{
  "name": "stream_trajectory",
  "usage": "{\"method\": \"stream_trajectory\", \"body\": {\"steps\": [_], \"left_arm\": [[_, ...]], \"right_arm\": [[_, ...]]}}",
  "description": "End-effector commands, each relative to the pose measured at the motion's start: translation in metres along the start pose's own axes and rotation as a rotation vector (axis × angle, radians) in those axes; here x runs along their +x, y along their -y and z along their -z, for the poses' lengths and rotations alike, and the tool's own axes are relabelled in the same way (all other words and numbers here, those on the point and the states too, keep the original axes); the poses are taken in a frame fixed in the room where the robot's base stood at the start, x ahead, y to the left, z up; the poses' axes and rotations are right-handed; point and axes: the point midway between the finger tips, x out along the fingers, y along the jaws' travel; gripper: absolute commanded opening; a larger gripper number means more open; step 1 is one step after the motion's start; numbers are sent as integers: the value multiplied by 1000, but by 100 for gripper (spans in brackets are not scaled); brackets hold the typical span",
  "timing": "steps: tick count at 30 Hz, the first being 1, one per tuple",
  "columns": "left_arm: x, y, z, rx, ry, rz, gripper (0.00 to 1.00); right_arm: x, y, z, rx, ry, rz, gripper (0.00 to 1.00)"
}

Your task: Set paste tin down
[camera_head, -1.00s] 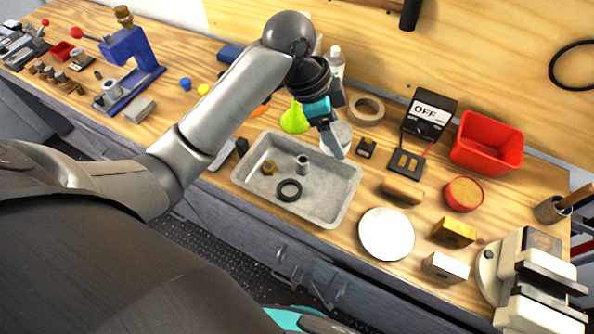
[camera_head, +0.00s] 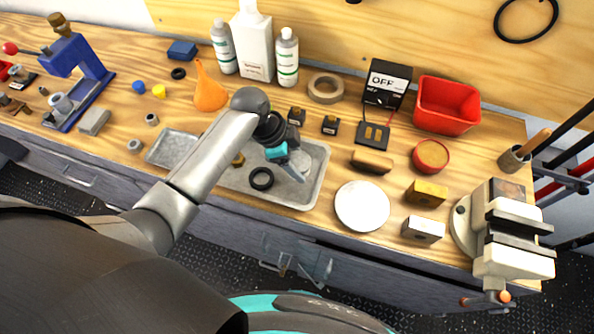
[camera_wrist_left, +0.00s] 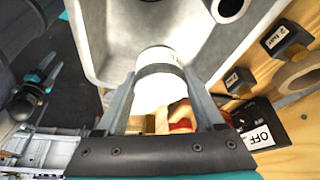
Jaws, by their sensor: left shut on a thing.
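The paste tin (camera_wrist_left: 160,62), a short pale cylinder with a dark band and a label, is between the fingers of my left gripper (camera_wrist_left: 160,80) in the wrist view. In the head view the tin (camera_head: 301,160) is partly hidden behind my left gripper (camera_head: 294,170), which is shut on it. The tin is over the right part of the grey metal tray (camera_head: 318,178); I cannot tell whether it touches the tray floor. A dark and teal part at the left of the wrist view looks like my right gripper (camera_wrist_left: 42,82); its jaws are unclear.
In the tray are a black ring (camera_head: 262,178) and a brass nut (camera_head: 238,160). My left arm covers the tray's middle. A white disc (camera_head: 362,206) and wooden-handled block (camera_head: 371,162) are at right; small dark blocks (camera_head: 330,125) and a tape roll (camera_head: 326,89) are behind.

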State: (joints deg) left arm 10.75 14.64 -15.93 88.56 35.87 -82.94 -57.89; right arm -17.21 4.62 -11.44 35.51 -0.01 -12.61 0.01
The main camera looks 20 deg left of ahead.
Motion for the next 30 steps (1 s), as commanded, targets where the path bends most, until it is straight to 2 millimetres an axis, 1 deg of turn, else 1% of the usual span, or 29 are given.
{"method": "stream_trajectory", "body": {"steps": [4,9,11,20,24,25,30], "left_arm": [[12,0,-4,-2,-1,-1,8],[34,0,-14,-2,-1,-1,8],[38,0,-15,-1,-1,0,8],[39,0,-16,0,-1,2,8],[43,0,-18,0,-1,2,8],[43,0,-18,0,-1,1,72],[42,0,-17,0,-1,1,92]], "right_arm": [[3,0,0,1,0,0,50],[8,0,-1,1,0,-1,50],[9,0,-1,1,1,-1,50],[9,0,-1,1,0,0,50],[12,0,-1,1,0,0,50],[11,0,-1,1,0,0,50],[11,0,-1,0,0,0,50]]}}
